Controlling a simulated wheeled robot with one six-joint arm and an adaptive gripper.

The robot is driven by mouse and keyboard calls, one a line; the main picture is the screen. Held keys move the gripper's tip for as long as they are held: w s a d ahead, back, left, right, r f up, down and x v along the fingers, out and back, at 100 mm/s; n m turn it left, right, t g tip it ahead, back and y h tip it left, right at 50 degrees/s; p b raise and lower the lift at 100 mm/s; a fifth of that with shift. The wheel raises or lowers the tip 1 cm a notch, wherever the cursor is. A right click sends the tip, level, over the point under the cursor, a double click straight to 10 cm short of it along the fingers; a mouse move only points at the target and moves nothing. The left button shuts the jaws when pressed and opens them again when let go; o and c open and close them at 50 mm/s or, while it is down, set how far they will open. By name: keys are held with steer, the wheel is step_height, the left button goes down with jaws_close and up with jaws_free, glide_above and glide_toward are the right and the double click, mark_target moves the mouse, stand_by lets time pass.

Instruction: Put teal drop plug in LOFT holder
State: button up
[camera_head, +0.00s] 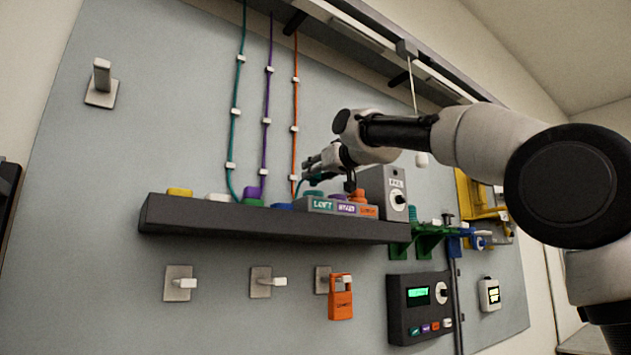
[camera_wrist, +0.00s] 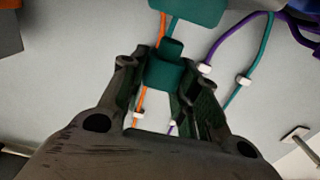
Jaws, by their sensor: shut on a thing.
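The teal drop plug (camera_wrist: 168,72) is between the two fingers of my gripper (camera_wrist: 160,92) in the wrist view. A wider teal block (camera_wrist: 195,10) shows just beyond it at the top edge. In the head view my gripper (camera_head: 310,166) is just above the LOFT holder (camera_head: 322,204), the left section of a grey labelled block on the dark shelf. A teal piece (camera_head: 313,193) shows at the top of that section, under my gripper. I cannot tell whether it is fully seated or only touching.
The dark shelf (camera_head: 260,222) also carries a yellow piece (camera_head: 180,192), a white piece (camera_head: 217,197) and a purple piece (camera_head: 252,191). A grey box with a dial (camera_head: 397,198) stands close right of the holder. Teal, purple and orange cords (camera_head: 266,100) run down the wall panel nearby.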

mark_target(316, 181)
steer(key=shift+f, duration=1.25)
steer(key=shift+f, duration=0.2)
steer(key=o, duration=1)
steer(key=shift+f, duration=0.1)
